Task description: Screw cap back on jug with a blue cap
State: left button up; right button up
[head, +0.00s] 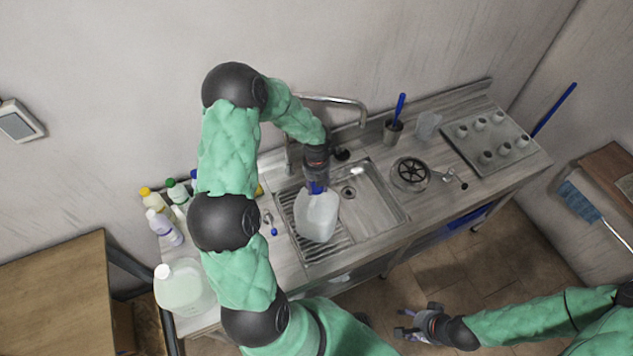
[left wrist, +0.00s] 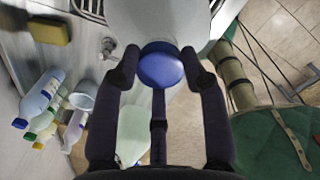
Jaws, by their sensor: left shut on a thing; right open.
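A white jug (head: 316,217) stands on the ribbed drainboard left of the sink basin; its pale body also shows at the top of the left wrist view (left wrist: 155,18). The blue cap (left wrist: 160,66) is over the jug's mouth, and a bit of it shows in the head view (head: 316,188). How far it is threaded cannot be told. My left gripper (left wrist: 160,70) comes from above, a finger on each side of the cap, shut on it. My right gripper (head: 418,328) is open and empty, low over the floor in front of the counter.
A pale green jug (head: 183,288) with a white cap stands at the counter's left end. Several bottles (head: 165,227) stand behind it. A faucet (head: 340,100) arches behind the sink basin (head: 368,200). A cup with a blue-handled brush (head: 393,130) and a strainer (head: 410,173) are to the right.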

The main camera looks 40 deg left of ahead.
pick_arm(q)
jog(key=shift+m+p, duration=1.3)
jog(key=shift+m, duration=0.1)
jog(key=shift+f, duration=0.1)
jog(key=o, duration=0.5)
jog(key=n+b, duration=0.2)
jog(key=n, duration=0.2)
jog(key=shift+r+n, duration=0.2)
jog(key=shift+n, duration=0.7)
jog(key=shift+b, duration=0.3)
